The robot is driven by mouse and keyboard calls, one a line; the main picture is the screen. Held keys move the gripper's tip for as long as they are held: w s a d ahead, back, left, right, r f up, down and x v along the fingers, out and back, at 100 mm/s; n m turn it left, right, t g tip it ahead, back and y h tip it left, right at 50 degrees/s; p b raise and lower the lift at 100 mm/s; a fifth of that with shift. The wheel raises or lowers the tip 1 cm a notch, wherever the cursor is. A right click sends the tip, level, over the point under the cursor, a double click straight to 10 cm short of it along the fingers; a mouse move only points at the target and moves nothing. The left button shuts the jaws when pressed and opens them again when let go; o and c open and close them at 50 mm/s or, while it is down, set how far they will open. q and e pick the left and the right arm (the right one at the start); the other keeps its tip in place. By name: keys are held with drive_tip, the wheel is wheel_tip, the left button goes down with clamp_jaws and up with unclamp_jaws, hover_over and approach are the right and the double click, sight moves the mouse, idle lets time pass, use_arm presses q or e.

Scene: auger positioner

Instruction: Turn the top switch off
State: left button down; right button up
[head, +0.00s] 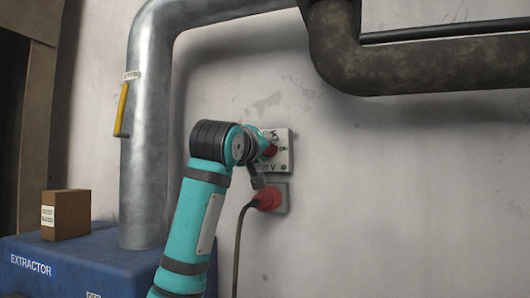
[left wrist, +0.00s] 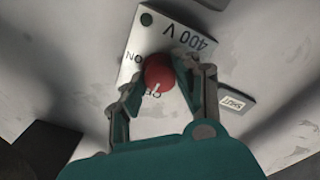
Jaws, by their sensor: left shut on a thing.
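The switch is a red knob (head: 270,150) on a pale plate (head: 287,160) fixed to the wall, marked ON and 400 V. In the left wrist view the red knob (left wrist: 158,71) sits between the fingers of my left gripper (left wrist: 160,77), which is shut on it. A white mark on the knob seems to point at the partly covered OFF lettering; ON is to the side. In the head view my left gripper (head: 262,146) reaches the plate from the left and partly hides the knob. My right gripper is not in view.
A red plug (head: 267,199) with a dark cable sits in a socket just below the plate. A metal pipe (head: 145,150) with a yellow handle (head: 122,110) stands left. A dark pipe (head: 420,70) crosses above right. A brown box (head: 68,213) rests on the blue extractor (head: 70,258).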

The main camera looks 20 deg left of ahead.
use_arm(q)
drive_tip(key=shift+r+n, duration=0.1)
drive_tip(key=shift+n, duration=0.5)
drive_tip(key=c, duration=0.9)
unclamp_jaws()
drive_tip(key=shift+a, duration=0.1)
drive_tip(key=shift+c, duration=0.2)
drive_tip(key=s, duration=1.2)
drive_tip(key=shift+a+f, duration=0.2)
drive_tip(key=shift+f, duration=0.15)
